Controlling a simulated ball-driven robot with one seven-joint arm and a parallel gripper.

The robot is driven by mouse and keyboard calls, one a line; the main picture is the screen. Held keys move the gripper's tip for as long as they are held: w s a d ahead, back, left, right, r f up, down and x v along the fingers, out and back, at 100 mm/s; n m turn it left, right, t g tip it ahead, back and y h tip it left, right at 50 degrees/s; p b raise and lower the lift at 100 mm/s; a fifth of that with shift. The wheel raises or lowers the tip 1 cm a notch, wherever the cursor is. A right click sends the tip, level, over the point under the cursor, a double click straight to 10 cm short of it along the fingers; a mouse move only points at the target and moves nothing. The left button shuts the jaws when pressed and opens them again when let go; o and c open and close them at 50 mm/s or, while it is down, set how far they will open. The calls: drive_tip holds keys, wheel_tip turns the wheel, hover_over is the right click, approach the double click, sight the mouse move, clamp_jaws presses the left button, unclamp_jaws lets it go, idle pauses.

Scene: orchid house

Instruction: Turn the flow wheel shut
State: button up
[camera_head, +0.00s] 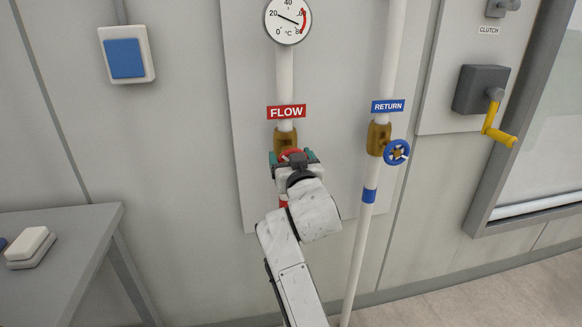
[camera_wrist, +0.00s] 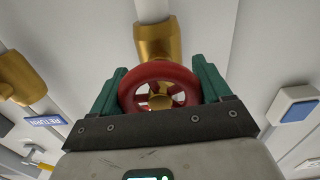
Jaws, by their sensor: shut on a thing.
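The red flow wheel (camera_wrist: 161,72) sits on a brass valve on the left pipe, below the red FLOW label (camera_head: 286,112). In the head view only a bit of the wheel (camera_head: 291,152) shows behind my gripper (camera_head: 294,158). In the wrist view my gripper (camera_wrist: 160,88) has its green fingers on either side of the wheel's rim, shut on it. The brass valve body (camera_wrist: 154,40) shows past the wheel. How far the wheel is turned cannot be told.
The return pipe with its blue wheel (camera_head: 397,152) stands close on the right. A grey box with a yellow crank (camera_head: 497,130) is farther right. A dial gauge (camera_head: 288,20) is above. A blue switch (camera_head: 125,57) and a grey table (camera_head: 60,222) are at left.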

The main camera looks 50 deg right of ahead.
drive_tip(key=m+b, duration=0.1)
drive_tip(key=m, duration=0.1)
drive_tip(key=f+m+b, duration=0.1)
drive_tip(key=m, duration=0.1)
drive_tip(key=shift+m+b, duration=0.4)
drive_tip(key=shift+r+m+b, duration=0.1)
drive_tip(key=shift+m+b, duration=1.1)
drive_tip(key=shift+m, duration=1)
drive_tip(key=o, duration=0.8)
drive_tip(key=shift+c, duration=0.2)
drive_tip(key=shift+o, duration=1.2)
drive_tip(key=shift+r, duration=0.2)
drive_tip(key=shift+a, duration=0.1)
drive_tip(key=v, duration=1)
drive_tip(key=shift+s+a, duration=0.25)
drive_tip(key=shift+s, duration=0.05)
